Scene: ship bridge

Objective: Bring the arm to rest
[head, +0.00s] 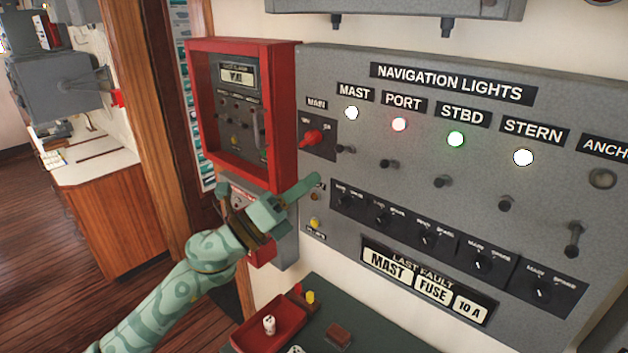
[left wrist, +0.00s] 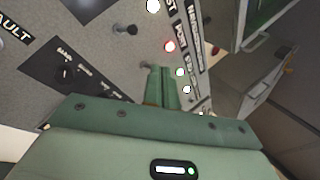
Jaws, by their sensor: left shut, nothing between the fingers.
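My left arm comes in from the lower left in the head view. Its green left gripper (head: 300,190) is shut and empty, in front of the lower left part of the grey navigation lights panel (head: 470,120). The shut fingers also show in the left wrist view (left wrist: 161,88), with the panel behind them. I cannot tell from these frames whether the fingertips touch the panel. The mast, port, stbd and stern lamps are lit. My right gripper is not in view.
A red-framed box (head: 240,110) hangs left of the panel, above and behind my gripper. Below is a dark green surface (head: 365,325) with a red tray (head: 262,333) holding small items. A wooden cabinet (head: 110,220) and open floor lie to the left.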

